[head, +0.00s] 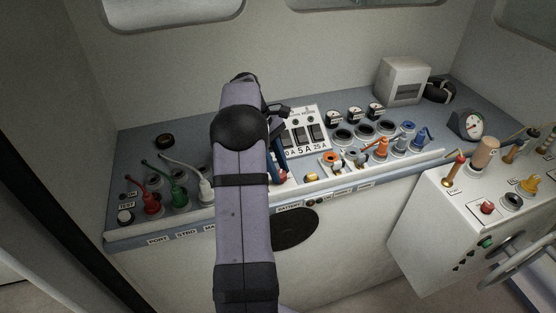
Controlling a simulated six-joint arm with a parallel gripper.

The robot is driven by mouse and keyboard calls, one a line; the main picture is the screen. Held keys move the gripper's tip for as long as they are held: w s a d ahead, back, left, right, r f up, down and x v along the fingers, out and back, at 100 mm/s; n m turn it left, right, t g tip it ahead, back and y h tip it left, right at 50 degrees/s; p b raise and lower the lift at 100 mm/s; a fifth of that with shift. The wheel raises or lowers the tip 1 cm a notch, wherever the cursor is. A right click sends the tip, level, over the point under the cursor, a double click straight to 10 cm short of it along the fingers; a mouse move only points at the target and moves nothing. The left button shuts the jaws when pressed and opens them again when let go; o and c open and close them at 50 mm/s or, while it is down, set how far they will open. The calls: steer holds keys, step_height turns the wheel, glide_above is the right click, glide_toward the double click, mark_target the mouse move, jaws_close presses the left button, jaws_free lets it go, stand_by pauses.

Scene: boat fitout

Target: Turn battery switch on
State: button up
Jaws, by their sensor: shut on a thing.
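My arm reaches away from the camera over the console and hides part of it. My gripper (279,170) points down beside the arm, just above the console's front part, and is mostly hidden by the arm. It is shut on the red battery switch (282,178), of which only a small part shows at the fingertips. The BATTERY label (289,207) is on the front edge below it. The switch's turned position cannot be made out.
A breaker panel (304,132), several gauges and orange and blue valves are close on the right. A white side cabinet (411,225) with knobs and a wheel stands at right.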

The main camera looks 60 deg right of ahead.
steer(key=m+y+p, duration=0.1)
steer(key=m, duration=0.2)
steer(key=shift+d, duration=0.15)
steer(key=m+t+y, duration=0.1)
steer(key=m, duration=0.1)
steer(key=shift+m, duration=0.3)
steer(key=m+t, duration=0.1)
steer(key=m, duration=0.2)
steer(key=m+y, duration=0.1)
steer(key=m, duration=0.2)
steer(key=shift+s+d+t, duration=0.2)
steer(key=shift+t, duration=0.2)
steer(key=shift+m+y, duration=0.3)
steer(key=shift+m, duration=0.1)
steer(key=o, duration=1.1)
steer(key=shift+c, duration=0.2)
